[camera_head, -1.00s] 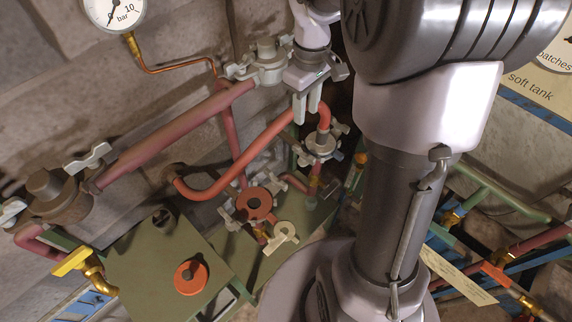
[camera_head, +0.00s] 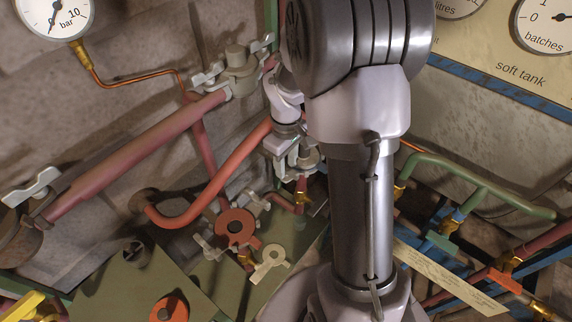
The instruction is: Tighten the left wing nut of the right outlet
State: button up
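A grey clamped fitting with wing nuts (camera_head: 308,158) sits at the end of the orange-red bent pipe (camera_head: 228,172), right of centre. My gripper (camera_head: 285,163) points down at the left side of this fitting, where its left wing nut is hidden or merges with the fingers. I cannot tell whether the fingers touch the nut or how far apart they are. A second grey clamped fitting (camera_head: 238,65) with pale wing nuts on both sides stands higher, to the left of my arm. The frames do not show which fitting is called the right outlet.
A pink pipe (camera_head: 140,155) runs to a clamped fitting at the left edge with a pale wing nut (camera_head: 32,187). Below are an orange flange (camera_head: 236,228), a pale handle (camera_head: 270,262) and a green box (camera_head: 125,285). My arm hides much of the right side.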

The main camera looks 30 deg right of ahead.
jog(key=shift+c, duration=0.4)
grip_shut()
jog(key=m, duration=0.9)
jog(key=m+b, duration=0.1)
jog(key=m, duration=0.4)
jog(key=shift+m+b, duration=0.5)
jog(key=shift+m, duration=1.6)
jog(key=shift+r, duration=0.1)
